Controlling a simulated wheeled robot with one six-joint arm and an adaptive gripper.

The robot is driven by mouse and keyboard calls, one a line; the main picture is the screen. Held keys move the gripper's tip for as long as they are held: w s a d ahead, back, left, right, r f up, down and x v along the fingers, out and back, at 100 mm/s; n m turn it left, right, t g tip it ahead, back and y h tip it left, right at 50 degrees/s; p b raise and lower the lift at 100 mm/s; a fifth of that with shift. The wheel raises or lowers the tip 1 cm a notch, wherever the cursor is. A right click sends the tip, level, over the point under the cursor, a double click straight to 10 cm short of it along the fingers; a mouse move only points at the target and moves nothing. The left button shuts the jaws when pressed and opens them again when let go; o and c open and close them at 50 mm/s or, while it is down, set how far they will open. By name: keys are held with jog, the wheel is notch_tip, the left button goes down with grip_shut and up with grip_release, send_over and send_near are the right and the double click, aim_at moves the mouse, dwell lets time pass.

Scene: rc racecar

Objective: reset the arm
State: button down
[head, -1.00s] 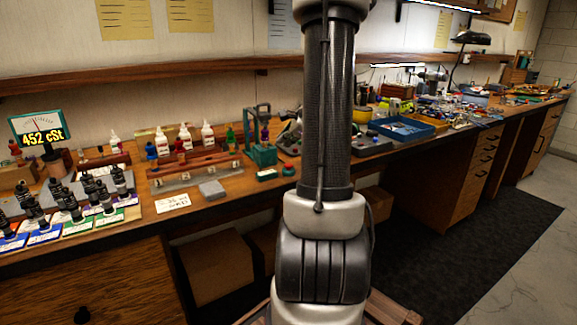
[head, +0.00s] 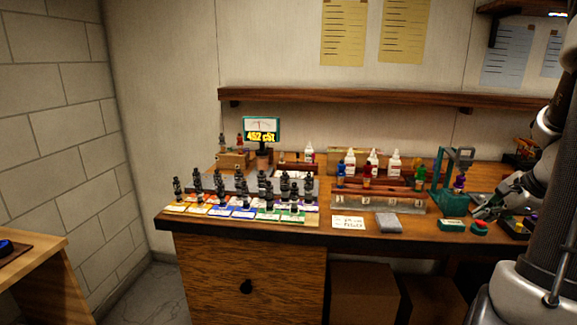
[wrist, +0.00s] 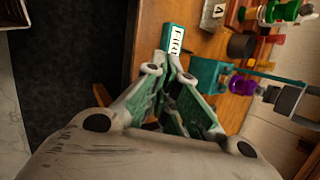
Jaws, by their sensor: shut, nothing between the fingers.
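My arm stands at the right edge of the head view. My gripper (head: 484,212) shows there in part, low over the right part of the workbench (head: 340,238), close to a green stand (head: 453,200). In the wrist view my gripper (wrist: 174,66) has its green-padded fingers drawn together at the tips, with nothing between them. A small teal block with a white label (wrist: 174,40) appears just past the tips. I cannot tell whether the tips touch it.
Several dark shock bodies (head: 265,188) stand on coloured cards at the bench's left. A meter reading 452 cSt (head: 262,131), white bottles (head: 372,162), a metal rack (head: 385,203) and a grey block (head: 389,222) are also there. A second table (head: 45,262) is at the lower left.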

jog(key=s+a+r+n+g, duration=0.1)
jog(key=s+a+r+n, duration=0.5)
jog(key=s+a+n, duration=0.2)
jog(key=s+a+r+n+g+h, duration=0.1)
jog(key=s+a+r+n, duration=0.4)
jog(key=a+n, duration=0.8)
jog(key=s, duration=0.3)
jog(key=shift+s+a+r+h, duration=0.15)
jog(key=shift+a+r+h, duration=0.15)
jog(key=shift+r, duration=0.1)
